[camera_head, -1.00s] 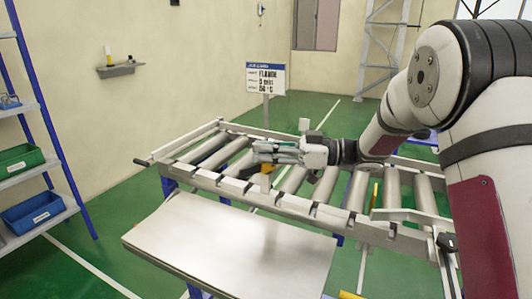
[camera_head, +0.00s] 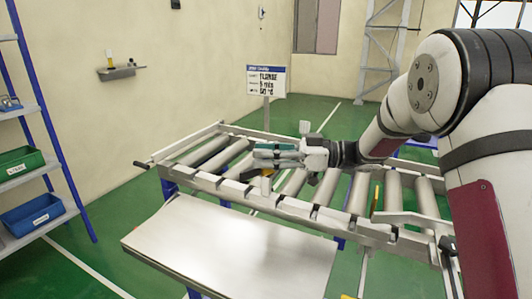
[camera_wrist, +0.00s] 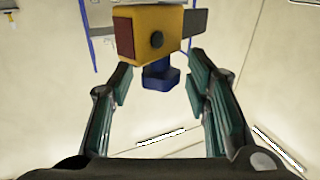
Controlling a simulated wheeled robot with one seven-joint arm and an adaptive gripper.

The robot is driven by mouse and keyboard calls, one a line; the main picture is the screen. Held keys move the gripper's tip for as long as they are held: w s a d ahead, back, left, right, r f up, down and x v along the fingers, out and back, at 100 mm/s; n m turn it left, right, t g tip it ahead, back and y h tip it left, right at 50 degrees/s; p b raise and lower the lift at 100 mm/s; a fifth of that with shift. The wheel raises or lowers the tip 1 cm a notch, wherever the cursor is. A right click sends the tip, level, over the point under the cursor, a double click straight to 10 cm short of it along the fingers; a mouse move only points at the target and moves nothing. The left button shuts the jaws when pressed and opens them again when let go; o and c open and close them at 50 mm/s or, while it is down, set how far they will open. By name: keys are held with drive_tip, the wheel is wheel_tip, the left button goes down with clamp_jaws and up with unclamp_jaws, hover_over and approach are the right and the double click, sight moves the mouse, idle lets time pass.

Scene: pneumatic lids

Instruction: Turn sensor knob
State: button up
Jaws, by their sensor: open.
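The sensor is a yellow block (camera_wrist: 150,34) with a dark red end face and a dark round spot on its front, at the top of the wrist view. A blue knob (camera_wrist: 160,77) sticks out below it. My gripper (camera_wrist: 158,88) is open, its two teal-padded fingers on either side of the blue knob with gaps left and right. I cannot tell how deep the knob sits between the fingertips. In the head view my gripper (camera_head: 266,151) is over the roller conveyor and hides most of the sensor.
The roller conveyor (camera_head: 287,207) runs across the middle, with a pale flat table (camera_head: 230,245) before it. A sign (camera_head: 266,80) stands behind. A shelf rack with a green bin (camera_head: 20,160) and a blue bin (camera_head: 34,213) is at left.

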drive_tip(key=d, duration=1.2)
drive_tip(key=shift+w, duration=0.35)
drive_tip(key=shift+f, duration=0.1)
drive_tip(key=w+d+r+m+t+h+p, duration=0.1)
drive_tip(key=w+d+r+m+t+h, duration=0.15)
drive_tip(key=r+t, duration=0.45)
drive_tip(key=w+d+r+m+t+h+p, duration=0.1)
drive_tip(key=w+r+m+t+h+p, duration=0.1)
drive_tip(key=w+r+m+t+h, duration=0.4)
drive_tip(key=s+d+r+m+t+h+p, duration=0.25)
drive_tip(key=s+d+r+m+h, duration=0.3)
drive_tip(key=s+d+h, duration=0.35)
drive_tip(key=s+d+f+m+g+h+p, duration=0.1)
drive_tip(key=s+d+f+m+g, duration=0.15)
drive_tip(key=s, duration=0.65)
drive_tip(key=s+d+f+m+g+h, duration=0.2)
drive_tip(key=s+d+f, duration=0.1)
drive_tip(key=s, duration=0.7)
drive_tip(key=s+a+f+g+y, duration=0.1)
drive_tip(key=s+a+f+g, duration=0.1)
drive_tip(key=s, duration=0.7)
drive_tip(key=s+a+f+g+y+p, duration=0.1)
drive_tip(key=s+a+f+g, duration=0.2)
drive_tip(key=s, duration=0.7)
wheel_tip(320, 180, down, 2)
drive_tip(key=shift+a+f+g+p, duration=0.2)
drive_tip(key=shift+g+p, duration=0.1)
drive_tip(key=shift+g, duration=0.1)
